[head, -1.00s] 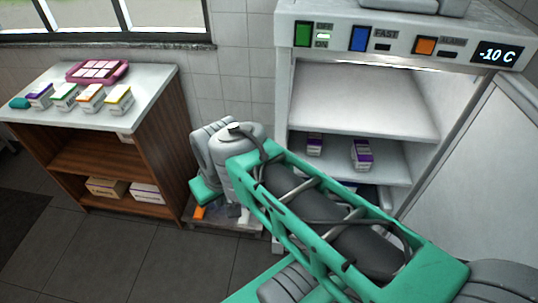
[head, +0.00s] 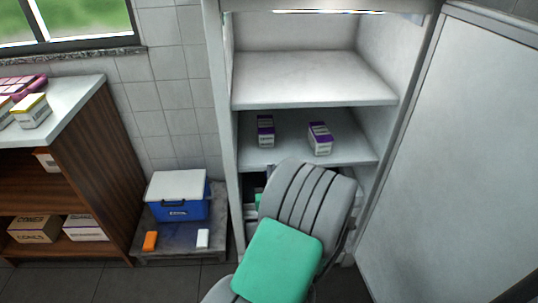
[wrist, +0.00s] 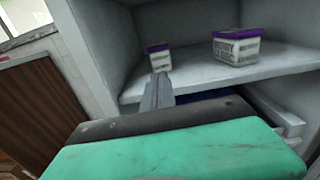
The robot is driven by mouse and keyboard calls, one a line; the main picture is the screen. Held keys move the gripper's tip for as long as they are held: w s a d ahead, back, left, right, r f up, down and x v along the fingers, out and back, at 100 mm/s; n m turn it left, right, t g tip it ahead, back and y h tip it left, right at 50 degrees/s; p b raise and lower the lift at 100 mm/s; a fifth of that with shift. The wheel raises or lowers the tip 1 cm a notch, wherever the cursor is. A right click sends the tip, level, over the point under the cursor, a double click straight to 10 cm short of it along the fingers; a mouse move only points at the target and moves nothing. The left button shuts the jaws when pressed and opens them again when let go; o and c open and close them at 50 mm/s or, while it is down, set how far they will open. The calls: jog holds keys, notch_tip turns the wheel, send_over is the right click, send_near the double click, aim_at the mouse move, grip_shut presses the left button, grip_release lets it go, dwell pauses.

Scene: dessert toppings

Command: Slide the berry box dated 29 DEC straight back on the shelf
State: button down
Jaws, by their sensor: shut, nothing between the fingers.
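Two white berry boxes with purple lids stand on the middle shelf (head: 290,153) of the open freezer. The left box (head: 265,131) is smaller in view; the right box (head: 320,138) is nearer the shelf's front. Their dates are too small to read. In the wrist view, the left box (wrist: 159,57) is directly beyond my fingertips, and the right box (wrist: 236,46) is off to the right. My gripper (wrist: 160,80) is shut and empty, pointing at the shelf's front edge; contact with the left box cannot be told. In the head view my arm mostly hides the gripper.
The upper shelf (head: 310,80) is empty. The freezer door (head: 460,150) stands open at right. A blue cooler (head: 178,196) with a white lid sits on a low platform at left. A wooden counter (head: 95,160) with boxes stands farther left.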

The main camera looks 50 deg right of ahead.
aim_at(268, 137)
jog(key=p+x, duration=0.3)
jog(key=x, duration=1.1)
jog(key=shift+s+d+r, duration=0.1)
